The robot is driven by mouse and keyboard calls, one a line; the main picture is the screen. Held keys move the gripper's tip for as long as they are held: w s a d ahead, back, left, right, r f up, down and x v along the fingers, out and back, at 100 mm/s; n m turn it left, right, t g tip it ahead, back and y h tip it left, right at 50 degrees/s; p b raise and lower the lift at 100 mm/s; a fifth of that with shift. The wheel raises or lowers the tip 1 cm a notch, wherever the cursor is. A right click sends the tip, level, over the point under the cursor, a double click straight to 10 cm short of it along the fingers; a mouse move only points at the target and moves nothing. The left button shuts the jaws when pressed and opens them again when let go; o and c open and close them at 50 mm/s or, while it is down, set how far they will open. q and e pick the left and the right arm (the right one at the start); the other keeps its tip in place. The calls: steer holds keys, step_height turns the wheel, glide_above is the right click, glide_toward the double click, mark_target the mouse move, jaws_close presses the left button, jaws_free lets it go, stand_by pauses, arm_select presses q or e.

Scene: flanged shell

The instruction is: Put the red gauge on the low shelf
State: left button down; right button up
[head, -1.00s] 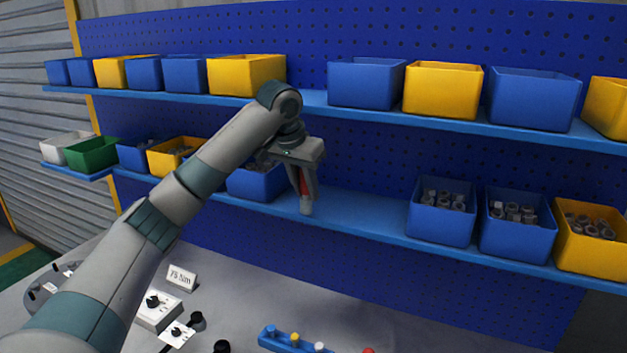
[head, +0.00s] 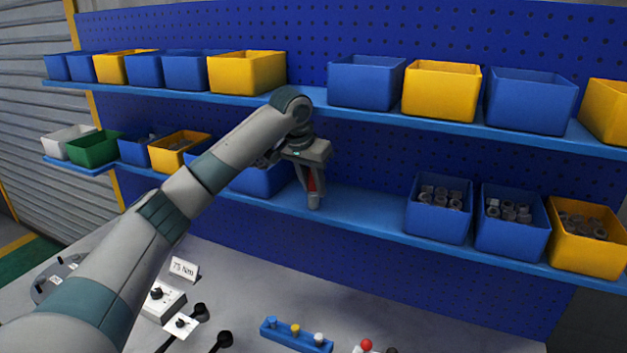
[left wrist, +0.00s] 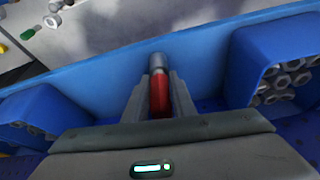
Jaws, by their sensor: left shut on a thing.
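The red gauge (left wrist: 159,97) is a red cylinder with a grey end, held between the fingers of my left gripper (left wrist: 160,88) in the left wrist view. In the head view my left gripper (head: 312,195) points down at the low shelf (head: 362,212), in the gap between its bins. I cannot tell whether the gauge touches the shelf. My right gripper is not in view.
On the low shelf, a blue bin (head: 262,178) stands left of the gripper and another blue bin (head: 439,208) with metal parts stands to the right. The upper shelf (head: 305,98) is above.

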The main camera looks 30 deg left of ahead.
arm_select(q)
steer(key=c, duration=1.5)
jaws_free()
steer(key=shift+d+f, duration=0.1)
steer(key=shift+s+r+b, duration=0.25)
steer(key=shift+r+b, duration=0.4)
steer(key=shift+b, duration=0.3)
steer(key=shift+s+r+b, duration=0.55)
steer(key=shift+r+b, duration=0.15)
steer(key=shift+b, duration=0.2)
steer(key=shift+s+a+r+b, duration=0.15)
steer(key=shift+s+b, duration=0.6)
steer(key=shift+s, duration=1.2)
steer(key=shift+s+a+f+b, duration=0.15)
steer(key=shift+s+b, duration=0.55)
steer(key=shift+s, duration=1.25)
steer(key=shift+s+a+r+b, duration=0.2)
steer(key=shift+s+b, duration=0.55)
steer(key=shift+s, duration=1.2)
